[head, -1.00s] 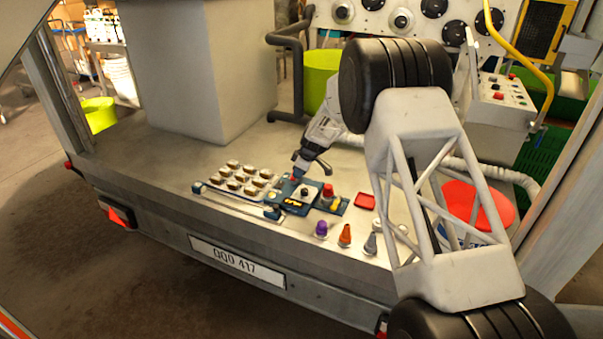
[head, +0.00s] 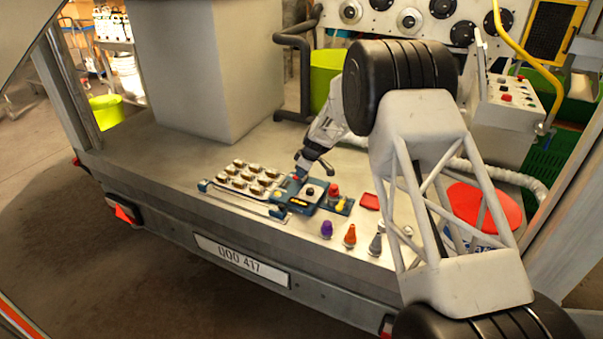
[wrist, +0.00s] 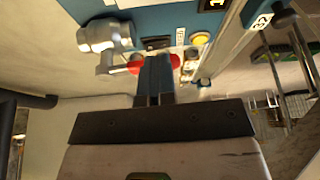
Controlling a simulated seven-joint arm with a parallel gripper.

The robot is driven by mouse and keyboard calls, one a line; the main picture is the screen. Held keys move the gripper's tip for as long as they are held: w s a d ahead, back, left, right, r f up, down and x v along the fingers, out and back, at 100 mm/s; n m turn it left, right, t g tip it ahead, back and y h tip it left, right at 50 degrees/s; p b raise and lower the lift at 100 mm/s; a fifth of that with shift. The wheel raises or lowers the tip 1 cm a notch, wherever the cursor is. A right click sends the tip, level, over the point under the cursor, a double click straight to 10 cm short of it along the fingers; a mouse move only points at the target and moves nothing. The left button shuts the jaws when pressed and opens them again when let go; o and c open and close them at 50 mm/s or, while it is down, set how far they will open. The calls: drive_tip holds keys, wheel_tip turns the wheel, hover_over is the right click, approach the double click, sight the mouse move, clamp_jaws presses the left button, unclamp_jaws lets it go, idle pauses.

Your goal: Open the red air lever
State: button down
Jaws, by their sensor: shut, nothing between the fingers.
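The red air lever (wrist: 174,61) shows in the wrist view as red parts on either side of my fingertips, beside a grey metal valve fitting (wrist: 98,36) on a blue panel. My fingers hide its middle. My gripper (wrist: 154,66) is shut and empty, with its tips in front of the lever; I cannot tell whether they touch it. In the head view my gripper (head: 299,175) points down at the left part of the blue panel (head: 307,198), where a small bit of red shows by the tips.
A rack of several brown-topped pieces (head: 250,178) and a metal rail lie left of the panel. Purple (head: 327,230), orange (head: 350,236) and grey cones stand in front. A large grey box (head: 195,65) stands behind left. A red round lid (head: 480,205) is at right.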

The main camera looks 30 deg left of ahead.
drive_tip(key=shift+d+f, duration=0.15)
drive_tip(key=shift+d, duration=0.05)
idle(0.3)
drive_tip(key=shift+d, duration=0.5)
drive_tip(key=d, duration=0.3)
drive_tip(key=shift+w+r, duration=0.25)
drive_tip(key=shift+r, duration=0.1)
drive_tip(key=v, duration=0.9)
drive_tip(key=shift+r, duration=0.3)
